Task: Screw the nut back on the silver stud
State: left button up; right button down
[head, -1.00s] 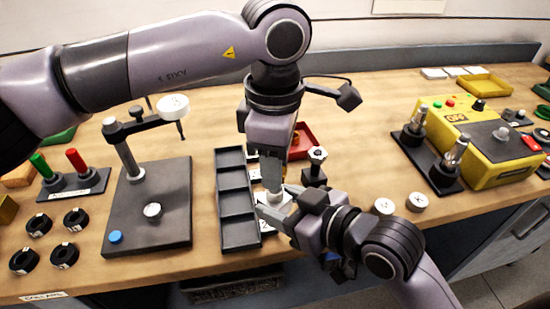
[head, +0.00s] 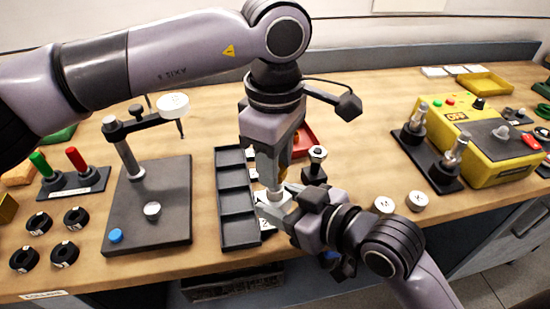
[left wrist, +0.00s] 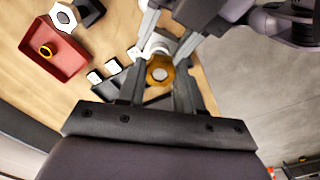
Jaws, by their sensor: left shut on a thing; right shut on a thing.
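My left gripper (head: 272,186) points down and is shut. In the left wrist view, the brass-coloured nut (left wrist: 160,75) sits between its two fingers, with a grey round centre. A silver-white piece, which looks like the stud (left wrist: 157,46), shows just beyond the nut, in line with it. In the head view a pale part of it (head: 275,197) shows between the two grippers. My right gripper (head: 274,206) comes in from the lower right and is shut on this piece. I cannot tell how far the nut and the stud's thread overlap.
A dark compartment tray (head: 237,213) stands just left of the grippers. A red tray (left wrist: 57,50) and a black block with a hex nut on top (head: 317,157) are close by. A yellow box (head: 487,150) is at the right, a dark stand (head: 150,225) at the left.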

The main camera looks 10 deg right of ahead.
pick_arm(q)
jog(key=m, duration=1)
jog(key=shift+m, duration=0.3)
jog(key=m, duration=1)
jog(key=shift+d, duration=0.1)
jog(key=o, duration=1.8)
jog(key=shift+s, duration=0.1)
